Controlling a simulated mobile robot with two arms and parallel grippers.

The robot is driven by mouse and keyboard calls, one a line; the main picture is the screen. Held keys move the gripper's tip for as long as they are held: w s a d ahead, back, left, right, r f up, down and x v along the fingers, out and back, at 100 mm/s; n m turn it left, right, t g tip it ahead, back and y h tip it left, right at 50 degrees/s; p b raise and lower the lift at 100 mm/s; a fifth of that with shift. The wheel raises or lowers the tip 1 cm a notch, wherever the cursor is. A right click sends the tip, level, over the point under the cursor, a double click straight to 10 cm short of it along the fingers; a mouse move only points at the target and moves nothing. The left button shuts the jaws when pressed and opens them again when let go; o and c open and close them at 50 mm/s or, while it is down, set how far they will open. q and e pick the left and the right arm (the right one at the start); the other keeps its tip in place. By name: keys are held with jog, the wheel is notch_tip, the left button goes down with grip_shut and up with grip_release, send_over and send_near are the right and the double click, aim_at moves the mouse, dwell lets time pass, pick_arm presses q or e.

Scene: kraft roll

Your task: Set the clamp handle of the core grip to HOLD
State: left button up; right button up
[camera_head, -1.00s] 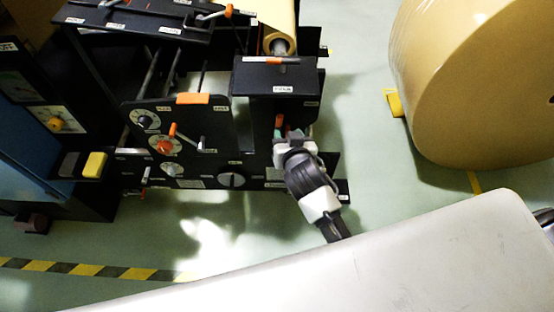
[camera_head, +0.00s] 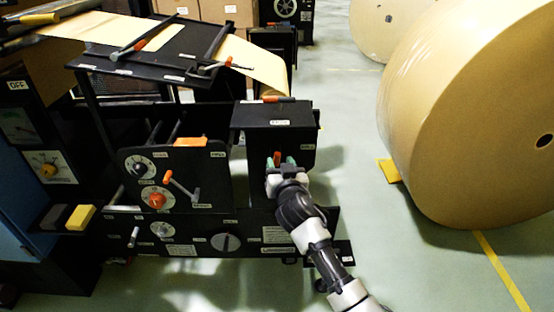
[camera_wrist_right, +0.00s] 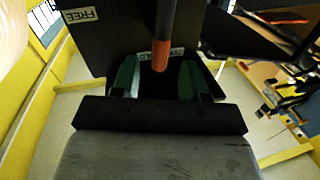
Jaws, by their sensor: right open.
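The black core grip housing (camera_head: 280,125) stands at the right end of the machine. A FREE label (camera_wrist_right: 80,15) is at the upper left in the wrist view. Another label (camera_wrist_right: 177,54), partly hidden behind the handle, seems to read HOLD. My right gripper (camera_wrist_right: 160,78) is open, with a green fingertip on each side of the handle's end and visible gaps. My left gripper is not in view.
A panel (camera_head: 185,175) with dials and a small orange lever stands left of the housing. A brown paper web (camera_head: 255,62) runs above.

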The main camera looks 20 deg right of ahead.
aim_at(278, 159)
jog(key=shift+w+d, duration=0.2)
jog(key=shift+w, duration=1.7)
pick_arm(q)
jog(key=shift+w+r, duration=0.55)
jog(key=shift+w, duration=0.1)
pick_arm(e)
grip_shut()
jog(key=shift+a+n+p, duration=0.2)
jog(key=shift+n+p, duration=0.1)
jog(key=shift+n, duration=0.3)
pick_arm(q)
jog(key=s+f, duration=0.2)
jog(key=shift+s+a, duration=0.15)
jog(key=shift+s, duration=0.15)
